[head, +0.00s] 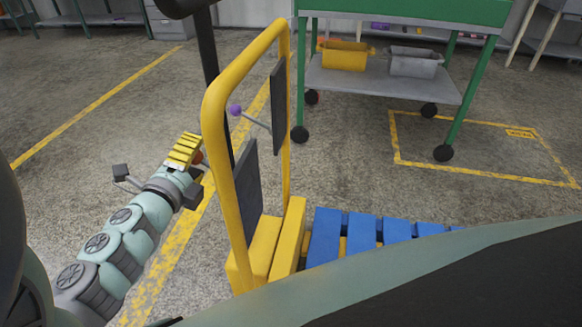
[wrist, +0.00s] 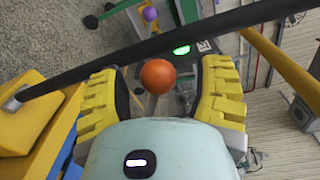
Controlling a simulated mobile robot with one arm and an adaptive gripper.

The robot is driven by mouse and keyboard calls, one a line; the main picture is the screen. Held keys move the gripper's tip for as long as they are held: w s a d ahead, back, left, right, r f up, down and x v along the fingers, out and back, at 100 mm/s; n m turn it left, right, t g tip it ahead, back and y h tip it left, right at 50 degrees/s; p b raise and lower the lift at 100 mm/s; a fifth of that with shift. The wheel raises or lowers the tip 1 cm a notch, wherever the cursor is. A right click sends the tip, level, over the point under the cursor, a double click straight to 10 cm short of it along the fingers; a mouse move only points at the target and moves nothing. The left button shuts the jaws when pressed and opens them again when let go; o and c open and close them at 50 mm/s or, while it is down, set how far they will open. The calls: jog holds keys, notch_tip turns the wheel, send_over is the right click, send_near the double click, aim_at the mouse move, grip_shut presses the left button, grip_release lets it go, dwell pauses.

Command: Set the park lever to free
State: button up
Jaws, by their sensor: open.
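My gripper (head: 187,150) is left of the yellow upright frame in the head view. In the wrist view my gripper (wrist: 160,84) has its two yellow ribbed fingers wide apart, with an orange ball knob (wrist: 157,76) showing between them. Clear gaps show on both sides of the knob, and I cannot tell its depth. In the head view only a sliver of the orange knob (head: 197,157) shows behind the fingers. A purple ball knob (head: 235,109) on a thin rod is higher on the frame; it also shows in the wrist view (wrist: 150,13). No readable label tells which knob is the park lever.
The yellow frame (head: 213,130) and a black bar (head: 208,55) stand beside my gripper; the bar crosses the wrist view (wrist: 120,62). A blue slatted pallet (head: 360,232) lies right of the frame. A green cart (head: 400,80) stands behind. Floor to the left is clear.

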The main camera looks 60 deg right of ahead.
jog(key=v, duration=1.1)
jog(key=shift+a, duration=0.15)
jog(key=shift+s, duration=0.15)
dwell(0.4)
